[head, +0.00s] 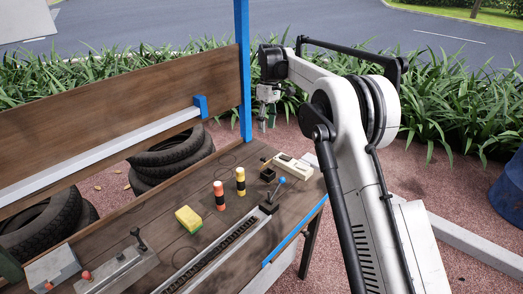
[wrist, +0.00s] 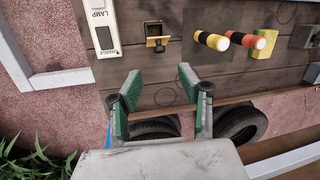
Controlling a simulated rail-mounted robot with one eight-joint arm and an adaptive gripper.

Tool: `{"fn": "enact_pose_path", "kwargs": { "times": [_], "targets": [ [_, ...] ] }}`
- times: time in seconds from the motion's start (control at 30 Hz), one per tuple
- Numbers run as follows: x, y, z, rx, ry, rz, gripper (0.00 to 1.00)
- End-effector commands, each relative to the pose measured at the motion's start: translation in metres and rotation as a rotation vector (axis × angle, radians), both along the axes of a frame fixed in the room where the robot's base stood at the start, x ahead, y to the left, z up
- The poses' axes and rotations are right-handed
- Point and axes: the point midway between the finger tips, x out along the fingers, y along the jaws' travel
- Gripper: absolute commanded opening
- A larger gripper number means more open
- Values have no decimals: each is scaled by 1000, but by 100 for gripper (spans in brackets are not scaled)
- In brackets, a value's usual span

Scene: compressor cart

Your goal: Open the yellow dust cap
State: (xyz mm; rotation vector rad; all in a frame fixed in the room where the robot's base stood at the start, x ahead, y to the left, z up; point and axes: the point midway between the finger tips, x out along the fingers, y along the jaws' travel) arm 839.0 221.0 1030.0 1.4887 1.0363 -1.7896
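The yellow dust cap (wrist: 158,41) is a small yellow flap with a dark knob, at the lower edge of a dark square socket (wrist: 153,29) in the wrist view. The socket's dark inside shows beside the flap; I cannot tell the cap's exact angle. In the head view the socket is a small black box (head: 267,175) on the bench, with a small orange-yellow piece behind it. My gripper (wrist: 160,88) is open and empty, its green-padded fingers apart, with the cap ahead of the gap. In the head view my gripper (head: 266,121) hangs beyond the bench's back edge, clear of the socket.
A cream lamp panel (wrist: 102,22) lies beside the socket. On the other side stand a yellow-black cylinder (wrist: 212,40), a red-black cylinder (wrist: 253,40) and a yellow sponge (head: 188,219). A blue post (head: 243,70) rises at the bench back; tires (head: 170,158) lie behind it.

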Motion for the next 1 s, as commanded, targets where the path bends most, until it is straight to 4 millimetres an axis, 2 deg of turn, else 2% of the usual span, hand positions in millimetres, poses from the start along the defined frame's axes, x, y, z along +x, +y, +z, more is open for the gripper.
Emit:
{"fn": "enact_pose_path", "kwargs": {
  "times": [0.1,0.27,0.47,0.8,1.0],
  "targets": [
    [2,-5,8,48,-34,-18,38],
    [2,-4,0,63,-44,-22,38],
    [-3,-1,-29,62,-43,-22,38],
    [-13,6,-91,61,-43,-23,38],
    [-17,8,-116,61,-43,-23,38]
  ]
}}
